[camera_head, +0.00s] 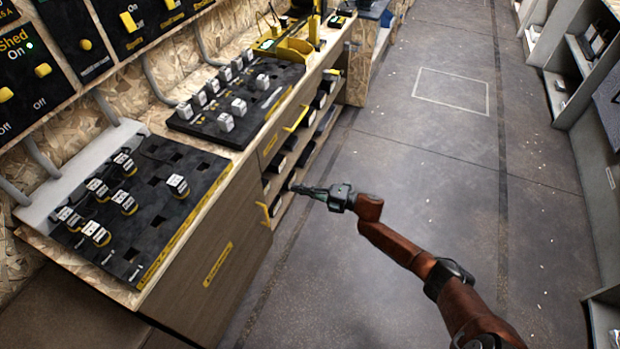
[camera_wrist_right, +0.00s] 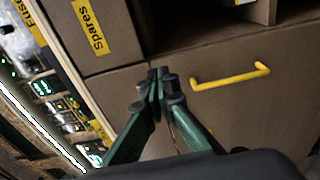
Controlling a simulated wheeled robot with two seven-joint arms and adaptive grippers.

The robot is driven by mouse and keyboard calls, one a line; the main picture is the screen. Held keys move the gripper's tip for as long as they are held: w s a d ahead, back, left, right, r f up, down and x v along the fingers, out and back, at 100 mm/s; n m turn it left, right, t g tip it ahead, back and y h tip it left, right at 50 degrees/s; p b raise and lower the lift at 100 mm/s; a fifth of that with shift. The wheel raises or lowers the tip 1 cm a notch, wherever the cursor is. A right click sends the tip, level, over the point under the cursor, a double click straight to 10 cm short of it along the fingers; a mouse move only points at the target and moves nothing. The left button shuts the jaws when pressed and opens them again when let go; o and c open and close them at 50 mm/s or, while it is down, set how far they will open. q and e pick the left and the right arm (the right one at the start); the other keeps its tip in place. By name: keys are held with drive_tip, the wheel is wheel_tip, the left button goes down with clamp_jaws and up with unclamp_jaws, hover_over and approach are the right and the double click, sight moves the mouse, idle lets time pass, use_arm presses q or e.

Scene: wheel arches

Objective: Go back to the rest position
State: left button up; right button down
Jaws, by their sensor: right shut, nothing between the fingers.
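My right gripper (camera_head: 308,191) is shut and empty in the head view. It hangs over the aisle floor, just right of the workbench front, and its arm reaches in from the lower right. In the right wrist view the green fingers of the right gripper (camera_wrist_right: 160,78) are closed together, in front of brown cabinet fronts. A yellow handle (camera_wrist_right: 230,77) sits to the right of the fingertips, apart from them. My left gripper is not in either view.
The workbench (camera_head: 200,270) runs along the left with a near black tray (camera_head: 190,215) and a far black tray (camera_head: 245,135) holding several blocks. Open shelves (camera_head: 300,150) are in its front. Grey shelving (camera_head: 590,130) lines the right. The floor (camera_head: 420,150) between is clear.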

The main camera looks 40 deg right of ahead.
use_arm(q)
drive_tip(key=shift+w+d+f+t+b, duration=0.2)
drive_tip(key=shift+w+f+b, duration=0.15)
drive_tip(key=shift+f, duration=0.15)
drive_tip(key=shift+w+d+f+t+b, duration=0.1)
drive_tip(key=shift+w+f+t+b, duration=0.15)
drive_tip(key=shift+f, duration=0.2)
use_arm(e)
drive_tip(key=w+d, duration=0.2)
drive_tip(key=d, duration=0.4)
drive_tip(key=shift+d+f, duration=0.25)
drive_tip(key=shift+w, duration=0.1)
